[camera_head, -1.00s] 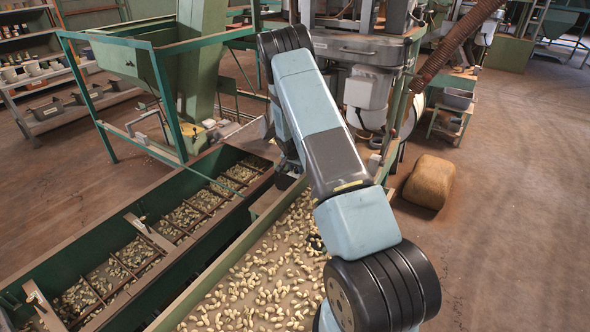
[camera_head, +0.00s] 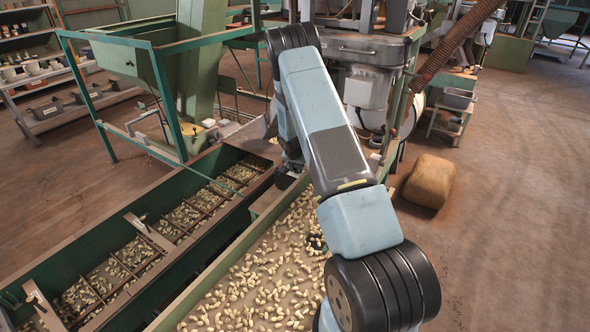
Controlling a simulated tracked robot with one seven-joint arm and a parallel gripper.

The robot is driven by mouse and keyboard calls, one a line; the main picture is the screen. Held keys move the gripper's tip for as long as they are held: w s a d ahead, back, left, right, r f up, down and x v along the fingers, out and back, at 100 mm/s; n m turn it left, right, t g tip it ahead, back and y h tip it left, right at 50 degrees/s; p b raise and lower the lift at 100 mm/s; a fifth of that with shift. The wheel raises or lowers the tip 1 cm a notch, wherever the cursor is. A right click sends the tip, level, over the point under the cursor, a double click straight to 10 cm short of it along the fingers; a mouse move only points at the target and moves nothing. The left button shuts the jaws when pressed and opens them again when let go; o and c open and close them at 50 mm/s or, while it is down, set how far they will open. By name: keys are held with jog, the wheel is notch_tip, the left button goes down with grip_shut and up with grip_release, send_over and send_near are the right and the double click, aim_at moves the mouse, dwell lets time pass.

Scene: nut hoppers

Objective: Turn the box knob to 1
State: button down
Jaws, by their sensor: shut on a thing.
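My gripper (camera_head: 291,164) is small and dark at the far end of my blue-grey arm. It is low by the end of the hopper, and my own arm partly covers it. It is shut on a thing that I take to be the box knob. The knob itself is hidden, so its setting cannot be read. A small dark box-like part (camera_head: 286,180) shows just below the gripper, at the end of the green hopper rim.
A hopper full of nuts (camera_head: 262,282) lies below my arm. A long green trough with dividers (camera_head: 160,231) runs to its left. A green machine frame (camera_head: 172,98) stands at the back left. A brown sack (camera_head: 428,181) lies on the right, with open floor beyond.

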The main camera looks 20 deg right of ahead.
jog(key=shift+s+d, duration=0.1)
jog(key=c, duration=0.9)
grip_release()
jog(key=shift+r, duration=0.1)
jog(key=v, duration=1.3)
jog(key=shift+r, duration=0.2)
